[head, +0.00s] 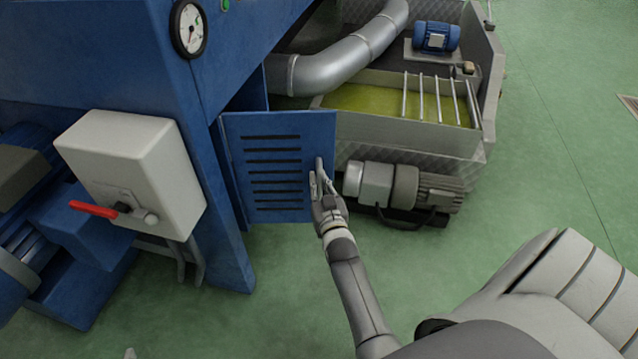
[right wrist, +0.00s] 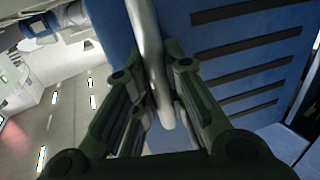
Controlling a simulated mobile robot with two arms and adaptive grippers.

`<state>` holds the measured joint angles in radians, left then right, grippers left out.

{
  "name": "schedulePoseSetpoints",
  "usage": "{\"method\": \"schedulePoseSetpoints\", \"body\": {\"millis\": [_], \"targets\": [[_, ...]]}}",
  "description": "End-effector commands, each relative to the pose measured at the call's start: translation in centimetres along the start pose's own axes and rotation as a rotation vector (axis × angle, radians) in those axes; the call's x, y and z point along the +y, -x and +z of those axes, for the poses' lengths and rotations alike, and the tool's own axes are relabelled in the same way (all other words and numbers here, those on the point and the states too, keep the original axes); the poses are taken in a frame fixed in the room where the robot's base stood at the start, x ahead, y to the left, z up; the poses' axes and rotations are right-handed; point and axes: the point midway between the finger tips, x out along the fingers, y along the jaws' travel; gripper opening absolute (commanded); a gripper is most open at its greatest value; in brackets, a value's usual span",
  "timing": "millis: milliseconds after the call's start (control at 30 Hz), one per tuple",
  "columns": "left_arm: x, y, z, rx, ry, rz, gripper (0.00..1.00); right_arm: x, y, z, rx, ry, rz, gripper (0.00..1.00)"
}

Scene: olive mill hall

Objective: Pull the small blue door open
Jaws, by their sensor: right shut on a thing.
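The small blue door (head: 274,166) with dark horizontal slots stands in the middle of the head view, at the lower side of the blue machine. It looks swung out from the machine frame, with its left side at the frame. My right gripper (head: 322,186) is at the door's right side, shut on its metal handle (right wrist: 149,50). In the right wrist view the handle bar runs between the two fingers (right wrist: 160,110), and the slotted door face (right wrist: 240,60) lies close behind. My left gripper is not in view.
A white switch box (head: 135,165) with a red lever (head: 92,209) stands left of the door. A metal tank (head: 400,130) with green-yellow liquid and a grey motor (head: 405,186) stand to the right. Green floor (head: 290,290) in front is free.

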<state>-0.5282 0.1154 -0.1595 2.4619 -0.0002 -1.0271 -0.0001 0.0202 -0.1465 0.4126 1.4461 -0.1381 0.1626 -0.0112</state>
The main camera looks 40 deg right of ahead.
Motion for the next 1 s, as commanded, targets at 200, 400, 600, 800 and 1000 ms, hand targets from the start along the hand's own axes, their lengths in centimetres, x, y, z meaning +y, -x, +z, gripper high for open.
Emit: {"method": "schedulePoseSetpoints", "body": {"millis": [200, 400, 600, 800, 1000], "targets": [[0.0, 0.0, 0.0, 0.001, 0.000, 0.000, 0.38, 0.1, 0.0, 0.0, 0.001, 0.005, 0.001, 0.35], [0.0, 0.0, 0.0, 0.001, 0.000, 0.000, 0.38, 0.1, 0.0, 0.0, 0.001, 0.002, 0.000, 0.35], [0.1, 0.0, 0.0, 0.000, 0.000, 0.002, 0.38, 0.1, 0.0, -0.5, 0.002, 0.001, 0.001, 0.35], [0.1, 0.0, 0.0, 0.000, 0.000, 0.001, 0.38, 0.1, 0.0, -3.1, 0.005, 0.001, 0.001, 0.35], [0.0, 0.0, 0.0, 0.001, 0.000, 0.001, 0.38, 0.1, 0.0, -6.6, 0.004, 0.002, 0.001, 0.35]]}}
